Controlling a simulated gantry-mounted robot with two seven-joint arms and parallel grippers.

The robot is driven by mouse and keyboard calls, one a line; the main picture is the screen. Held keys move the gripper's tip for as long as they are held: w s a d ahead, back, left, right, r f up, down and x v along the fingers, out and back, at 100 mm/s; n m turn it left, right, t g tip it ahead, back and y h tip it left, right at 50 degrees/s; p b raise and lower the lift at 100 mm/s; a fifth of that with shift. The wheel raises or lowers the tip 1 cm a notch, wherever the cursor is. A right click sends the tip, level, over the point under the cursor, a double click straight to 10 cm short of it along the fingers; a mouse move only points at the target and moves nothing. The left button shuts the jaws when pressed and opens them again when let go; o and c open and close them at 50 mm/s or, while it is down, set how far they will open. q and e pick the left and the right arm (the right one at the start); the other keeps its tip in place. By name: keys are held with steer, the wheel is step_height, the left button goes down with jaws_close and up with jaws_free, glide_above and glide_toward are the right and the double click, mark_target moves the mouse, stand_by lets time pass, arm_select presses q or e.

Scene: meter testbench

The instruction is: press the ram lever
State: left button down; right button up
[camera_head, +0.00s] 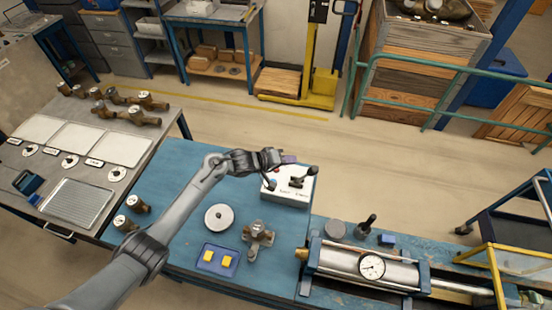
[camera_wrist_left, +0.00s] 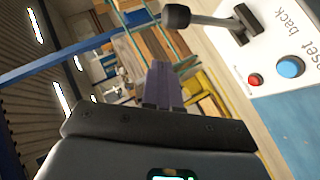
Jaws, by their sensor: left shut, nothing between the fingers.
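The ram lever (camera_head: 299,181) is a black lever with a round knob on top of a white control box (camera_head: 285,196) at the far edge of the blue bench. In the left wrist view the lever's knob (camera_wrist_left: 177,16) and shaft reach leftward from a black slot mount on the box. The box also has a blue button (camera_wrist_left: 290,67) and a red button (camera_wrist_left: 255,80). My left gripper (camera_head: 289,159) is shut and empty at the box's far side, left of the knob. Its purple fingertips (camera_wrist_left: 163,85) are apart from the lever in the wrist view. My right gripper is not in view.
A steel cylinder with a dial gauge (camera_head: 372,266) lies on the right of the bench, with a black-handled tool (camera_head: 367,225) behind it. A round disc (camera_head: 219,218), a brass fitting (camera_head: 258,238) and a blue tray (camera_head: 234,251) stand left of it.

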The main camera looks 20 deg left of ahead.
arm_select(q)
steer(key=shift+v, duration=2.9)
